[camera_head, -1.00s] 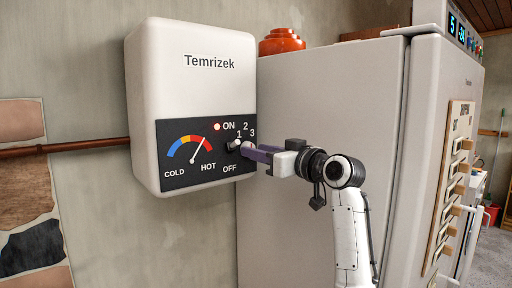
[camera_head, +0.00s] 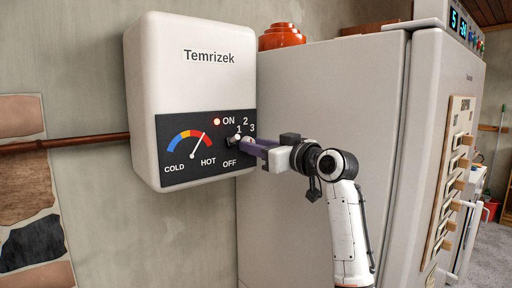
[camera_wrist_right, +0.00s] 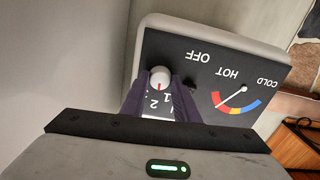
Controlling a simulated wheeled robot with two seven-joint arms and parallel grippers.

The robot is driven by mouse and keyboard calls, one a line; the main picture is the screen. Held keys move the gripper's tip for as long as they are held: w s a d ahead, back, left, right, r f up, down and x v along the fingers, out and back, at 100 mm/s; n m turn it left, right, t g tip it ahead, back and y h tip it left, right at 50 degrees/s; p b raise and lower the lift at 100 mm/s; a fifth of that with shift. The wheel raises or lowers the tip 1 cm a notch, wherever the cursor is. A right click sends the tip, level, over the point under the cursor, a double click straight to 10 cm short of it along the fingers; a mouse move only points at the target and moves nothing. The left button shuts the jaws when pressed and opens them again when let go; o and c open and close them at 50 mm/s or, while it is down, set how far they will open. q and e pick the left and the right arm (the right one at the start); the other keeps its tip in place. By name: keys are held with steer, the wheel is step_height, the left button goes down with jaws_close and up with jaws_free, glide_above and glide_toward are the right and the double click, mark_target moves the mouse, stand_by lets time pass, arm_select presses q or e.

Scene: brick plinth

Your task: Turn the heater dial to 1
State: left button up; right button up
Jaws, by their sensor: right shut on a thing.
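The white heater (camera_head: 190,90) labelled Temrizek hangs on the wall with a black control panel. Its dial (camera_wrist_right: 160,78) is a white knob with a red mark, which in the right wrist view points down toward the printed 1 and 2; the exact setting is hard to tell. My right gripper (camera_head: 243,143) reaches the dial from the right, with purple fingers shut on it. In the right wrist view the fingers (camera_wrist_right: 160,88) stand on either side of the knob. My left gripper is not in view.
A tall light-grey cabinet (camera_head: 320,100) stands close to the right of the heater, behind my right arm. An orange pot (camera_head: 281,37) sits on top of it. A copper pipe (camera_head: 65,144) runs along the wall to the left.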

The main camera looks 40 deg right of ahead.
steer(key=n, duration=0.8)
stand_by(0.8)
steer(key=o, duration=0.8)
steer(key=shift+c, duration=0.2)
steer(key=shift+s, duration=0.1)
steer(key=s+b, duration=0.1)
steer(key=s, duration=0.2)
steer(key=s+b, duration=0.1)
steer(key=s, duration=0.2)
steer(key=s+b, duration=0.1)
steer(key=s, duration=0.3)
steer(key=shift+d, duration=0.35)
